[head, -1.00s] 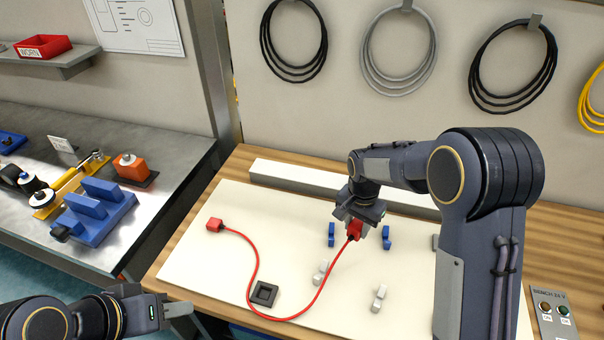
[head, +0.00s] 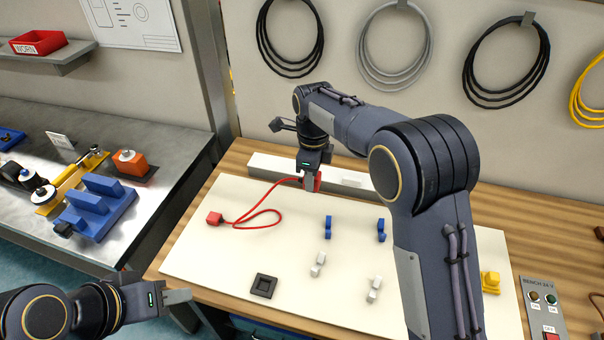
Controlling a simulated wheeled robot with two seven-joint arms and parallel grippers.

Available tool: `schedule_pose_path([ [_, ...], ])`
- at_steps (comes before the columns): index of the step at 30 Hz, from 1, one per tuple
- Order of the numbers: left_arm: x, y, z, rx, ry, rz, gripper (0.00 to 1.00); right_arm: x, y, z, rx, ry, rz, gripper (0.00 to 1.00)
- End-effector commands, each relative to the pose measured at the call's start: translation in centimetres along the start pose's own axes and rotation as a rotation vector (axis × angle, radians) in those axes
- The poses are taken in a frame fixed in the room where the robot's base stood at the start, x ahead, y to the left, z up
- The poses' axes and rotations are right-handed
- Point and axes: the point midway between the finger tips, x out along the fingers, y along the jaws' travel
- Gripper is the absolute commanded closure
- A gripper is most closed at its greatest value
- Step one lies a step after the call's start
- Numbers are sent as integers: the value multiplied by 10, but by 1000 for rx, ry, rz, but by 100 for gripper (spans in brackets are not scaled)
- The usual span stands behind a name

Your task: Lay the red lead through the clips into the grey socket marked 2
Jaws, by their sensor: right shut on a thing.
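The red lead (head: 266,213) runs from a red block (head: 215,218) at the left of the cream board and loops back on itself. Its other end, a red plug (head: 317,182), is in my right gripper (head: 309,184), shut on it near the board's back edge. Two blue clips (head: 327,228) (head: 381,230) stand mid-board, with two pale clips (head: 318,264) (head: 374,290) in front; the lead is apart from all of them. A dark grey square socket (head: 264,286) lies at the front left; I read no number on it. My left gripper (head: 178,297) is at the lower left; its finger gap is unclear.
A white rail (head: 270,166) lies behind the board. A yellow block (head: 490,282) and a button panel (head: 547,310) are at the right. My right arm hides part of the board. A metal bench with blue and orange fixtures (head: 95,205) stands at the left.

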Motion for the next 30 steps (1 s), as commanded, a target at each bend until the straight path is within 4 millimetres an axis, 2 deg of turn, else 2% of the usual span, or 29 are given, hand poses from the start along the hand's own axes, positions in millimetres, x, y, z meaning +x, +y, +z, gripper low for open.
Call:
schedule_pose_path([
  [30,0,0,0,0,0,0,64,0,-25,-121,1,-1,-1,91],
])
